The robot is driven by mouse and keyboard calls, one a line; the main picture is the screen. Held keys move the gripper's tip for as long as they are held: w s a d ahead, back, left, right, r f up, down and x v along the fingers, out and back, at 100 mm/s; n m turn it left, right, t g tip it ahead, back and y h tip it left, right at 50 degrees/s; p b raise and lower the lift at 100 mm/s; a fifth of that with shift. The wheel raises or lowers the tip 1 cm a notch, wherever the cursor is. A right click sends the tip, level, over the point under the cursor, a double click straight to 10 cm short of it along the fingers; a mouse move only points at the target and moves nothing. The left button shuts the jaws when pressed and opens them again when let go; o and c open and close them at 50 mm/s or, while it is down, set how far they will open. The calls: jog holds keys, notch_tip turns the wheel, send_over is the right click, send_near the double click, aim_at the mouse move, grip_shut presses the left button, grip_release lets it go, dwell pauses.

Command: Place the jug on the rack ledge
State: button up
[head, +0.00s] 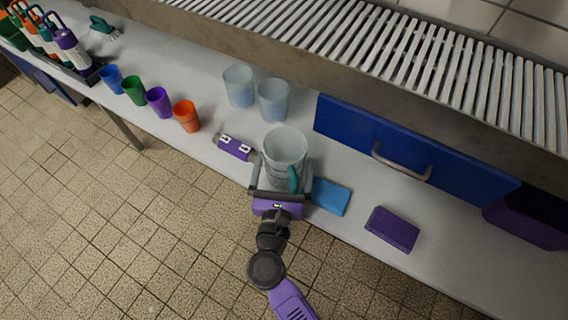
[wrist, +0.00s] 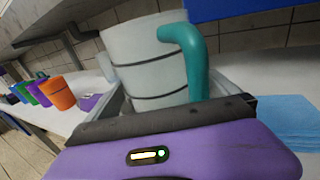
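The jug (head: 285,147) is pale and translucent with a teal handle (head: 293,180), and stands upright near the counter's front edge. In the wrist view the jug (wrist: 147,65) fills the middle, with its handle (wrist: 190,55) on the near right side. My gripper (head: 282,172) is spread wide, with one finger on each side of the jug's lower part. I cannot tell whether either finger touches it. The jug's base is partly hidden by my gripper. The slatted rack ledge (head: 400,50) runs along the back, above the counter.
Two clear tumblers (head: 239,86) (head: 273,99) stand behind the jug. Several coloured cups, including an orange one (head: 186,116), line the left. A purple-and-white item (head: 235,147), a blue cloth (head: 331,196) and a purple block (head: 392,229) lie nearby. A blue drawer front (head: 410,155) is below the rack.

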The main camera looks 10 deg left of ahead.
jog(key=shift+r+p, duration=0.3)
jog(key=s+d+p, duration=0.1)
jog(key=s+p, duration=0.1)
jog(key=s, duration=1)
jog(key=shift+d+p, duration=0.2)
jog(key=shift+p, duration=0.15)
jog(key=s+d+r+n+t, duration=0.1)
jog(key=s+d+r+n, duration=0.25)
jog(key=d+n, duration=0.5)
jog(key=s+d+r+n, duration=0.35)
jog(key=d+n, duration=0.35)
jog(key=d, duration=0.3)
jog(key=s+d+r+n+g+h, duration=0.1)
jog(key=s+d+r+n+g, duration=0.1)
jog(key=s+n, duration=0.4)
jog(key=s+d+r+n+g, duration=0.2)
jog(key=s+d+r+n, duration=0.2)
jog(key=n, duration=0.9)
jog(key=s+d, duration=0.2)
jog(key=d, duration=0.1)
jog(key=shift+s+r+h, duration=0.3)
jog(key=shift+r+h, duration=0.05)
jog(key=shift+h, duration=0.05)
